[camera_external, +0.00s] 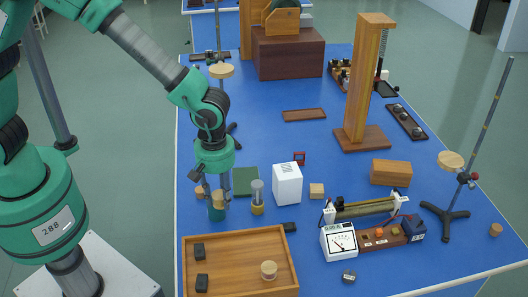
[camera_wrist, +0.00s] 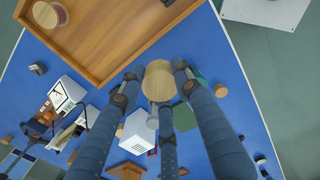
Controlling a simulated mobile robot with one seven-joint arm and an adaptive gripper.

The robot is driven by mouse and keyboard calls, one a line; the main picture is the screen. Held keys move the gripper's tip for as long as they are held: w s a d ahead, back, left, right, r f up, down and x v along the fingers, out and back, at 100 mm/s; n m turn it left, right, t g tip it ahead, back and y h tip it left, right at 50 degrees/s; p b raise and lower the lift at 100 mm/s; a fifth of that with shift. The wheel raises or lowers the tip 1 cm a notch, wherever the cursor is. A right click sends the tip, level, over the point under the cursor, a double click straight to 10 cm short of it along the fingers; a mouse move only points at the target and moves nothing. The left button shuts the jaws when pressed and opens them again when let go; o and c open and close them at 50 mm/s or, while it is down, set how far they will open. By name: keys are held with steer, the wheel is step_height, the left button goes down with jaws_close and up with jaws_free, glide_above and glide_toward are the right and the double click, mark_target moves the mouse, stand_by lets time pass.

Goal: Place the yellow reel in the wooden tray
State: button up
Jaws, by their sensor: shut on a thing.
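My gripper (camera_external: 217,193) points down at the left of the blue bench, just beyond the tray. Its fingers are shut around a round, yellow-tan wooden piece (camera_wrist: 158,80), whose flat end faces the wrist camera. This looks like a reel, but its core colour is hidden. A dark teal round part (camera_external: 216,214) shows directly below it in the external view; I cannot tell whether they are joined. The wooden tray (camera_external: 216,291) is at the near edge. It holds a reel with wooden ends (camera_external: 268,269), whose core looks reddish in the wrist view (camera_wrist: 48,14).
Two black blocks (camera_external: 199,251) lie in the tray's left part; its middle is clear. A clear cylinder with a yellowish base (camera_external: 257,207) and a white box (camera_external: 288,186) stand right of my gripper. A meter (camera_external: 339,243) stands right of the tray.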

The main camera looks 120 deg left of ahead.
steer(key=shift+m, duration=0.4)
steer(key=shift+s+d+f, duration=0.2)
steer(key=shift+d+f, duration=0.65)
steer(key=shift+f, duration=0.05)
steer(key=shift+s+d+f, duration=0.15)
steer(key=shift+d+f, duration=0.75)
steer(key=shift+s+d+f, duration=0.2)
steer(key=shift+d+f, duration=0.65)
steer(key=shift+f, duration=0.05)
steer(key=b, duration=0.2)
glide_above(263, 246)
steer(key=shift+f, duration=0.75)
steer(key=shift+f, duration=1.75)
steer(key=shift+f, duration=0.15)
